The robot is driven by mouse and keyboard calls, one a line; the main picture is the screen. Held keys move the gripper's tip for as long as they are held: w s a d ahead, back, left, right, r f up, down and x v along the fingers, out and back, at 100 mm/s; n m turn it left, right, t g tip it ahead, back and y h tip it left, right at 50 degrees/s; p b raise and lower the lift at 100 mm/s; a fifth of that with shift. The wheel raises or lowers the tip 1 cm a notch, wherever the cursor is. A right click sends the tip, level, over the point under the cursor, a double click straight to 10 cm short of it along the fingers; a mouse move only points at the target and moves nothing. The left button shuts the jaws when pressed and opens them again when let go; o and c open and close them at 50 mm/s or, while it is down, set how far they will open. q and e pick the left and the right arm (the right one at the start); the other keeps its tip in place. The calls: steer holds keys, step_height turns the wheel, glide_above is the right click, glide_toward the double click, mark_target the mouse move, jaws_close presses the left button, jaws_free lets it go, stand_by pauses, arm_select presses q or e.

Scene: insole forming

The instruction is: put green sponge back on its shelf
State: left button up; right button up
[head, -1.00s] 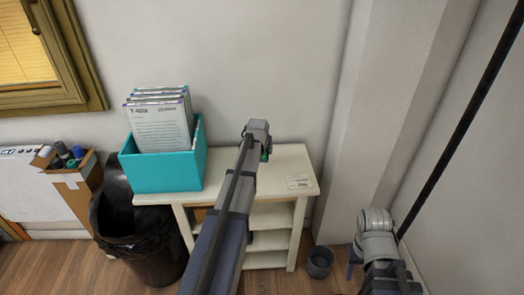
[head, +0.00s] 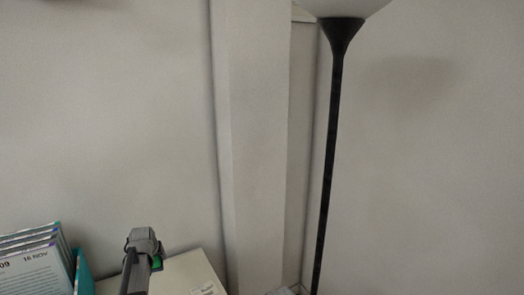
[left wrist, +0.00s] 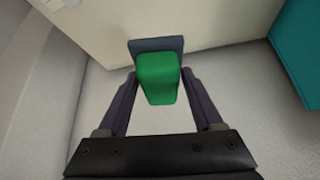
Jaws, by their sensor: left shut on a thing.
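The green sponge (left wrist: 157,80) is between the fingers of my left gripper (left wrist: 160,92) in the left wrist view. The gripper is shut on it. In the head view the left gripper (head: 146,250) is at the lower left, and a bit of the green sponge (head: 157,262) shows at its side. The gripper appears over or in front of the cream shelf unit (head: 190,273), whose top edge shows at the bottom; its shelves are out of view. The unit also shows in the left wrist view (left wrist: 100,25). My right gripper is not in view.
A teal file box (head: 84,275) with several paper folders (head: 35,262) stands left of my left gripper. It also shows at the right of the left wrist view (left wrist: 302,50). A black floor lamp (head: 335,130) and a wall pillar (head: 257,150) stand to the right.

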arm_select(q)
steer(key=shift+f, duration=0.15)
steer(key=s+f+b, duration=0.1)
steer(key=f+b, duration=0.3)
steer(key=s+d+f+m+h+b, duration=0.1)
steer(key=s+f+b, duration=0.1)
steer(key=f+b, duration=0.3)
steer(key=s+d+f+m+b, duration=0.1)
steer(key=f+b, duration=0.3)
steer(key=shift+s+d+f+b, duration=0.25)
steer(key=shift+s+f+b, duration=0.1)
steer(key=shift+s+f, duration=0.05)
stand_by(0.4)
steer(key=shift+f, duration=0.15)
steer(key=o, duration=1.2)
steer(key=shift+r, duration=0.2)
